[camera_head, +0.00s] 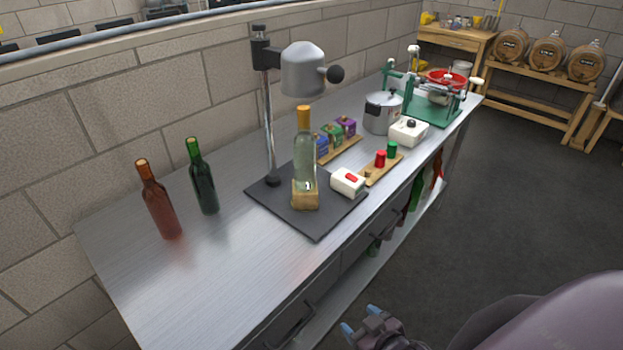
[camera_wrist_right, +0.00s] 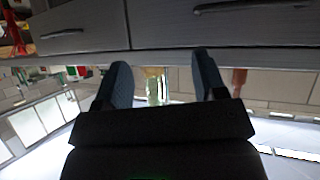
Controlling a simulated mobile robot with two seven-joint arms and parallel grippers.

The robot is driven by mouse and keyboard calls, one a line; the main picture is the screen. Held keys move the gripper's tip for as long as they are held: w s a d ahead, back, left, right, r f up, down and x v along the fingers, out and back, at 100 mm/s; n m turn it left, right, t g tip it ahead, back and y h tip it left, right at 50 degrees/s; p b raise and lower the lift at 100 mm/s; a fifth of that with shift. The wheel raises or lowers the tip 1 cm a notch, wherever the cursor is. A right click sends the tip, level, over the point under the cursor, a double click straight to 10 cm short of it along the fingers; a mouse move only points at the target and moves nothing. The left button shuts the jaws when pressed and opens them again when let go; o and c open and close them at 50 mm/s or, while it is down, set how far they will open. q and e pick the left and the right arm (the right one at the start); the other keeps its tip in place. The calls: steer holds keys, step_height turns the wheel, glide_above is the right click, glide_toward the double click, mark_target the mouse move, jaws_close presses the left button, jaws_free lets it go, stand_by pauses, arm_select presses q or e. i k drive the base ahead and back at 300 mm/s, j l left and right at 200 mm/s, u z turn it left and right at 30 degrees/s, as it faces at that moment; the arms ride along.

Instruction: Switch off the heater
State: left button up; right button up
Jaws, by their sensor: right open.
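A grey heater head (camera_head: 303,70) with a black knob hangs on a post over a dark base plate (camera_head: 272,203) on the steel bench. A white switch box (camera_head: 340,187) with a red rocker (camera_head: 351,177) sits on the plate's right side. A clear bottle (camera_head: 304,155) with an orange cap stands on a wooden block under the heater head. My right gripper (camera_head: 361,320) is low in front of the bench, well apart from the switch box. It is open and empty; its two fingers also show in the right wrist view (camera_wrist_right: 162,75). My left gripper is out of view.
A red-brown bottle (camera_head: 160,202) and a green bottle (camera_head: 203,178) stand at the bench's left. Beyond the plate are a wooden board with red and green caps (camera_head: 383,170), a white box with a black knob (camera_head: 408,131) and a pot (camera_head: 382,112). The front left bench top is clear.

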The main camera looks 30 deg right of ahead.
mark_target(349, 177)
steer(key=l+u, duration=0.15)
steer(key=l, duration=0.4)
steer(key=l+u, duration=0.2)
steer(key=l, duration=0.4)
steer(key=k+l+u, duration=0.15)
steer(key=l, duration=0.4)
steer(key=l+u, duration=0.2)
steer(key=l, duration=0.35)
steer(key=k, duration=0.05)
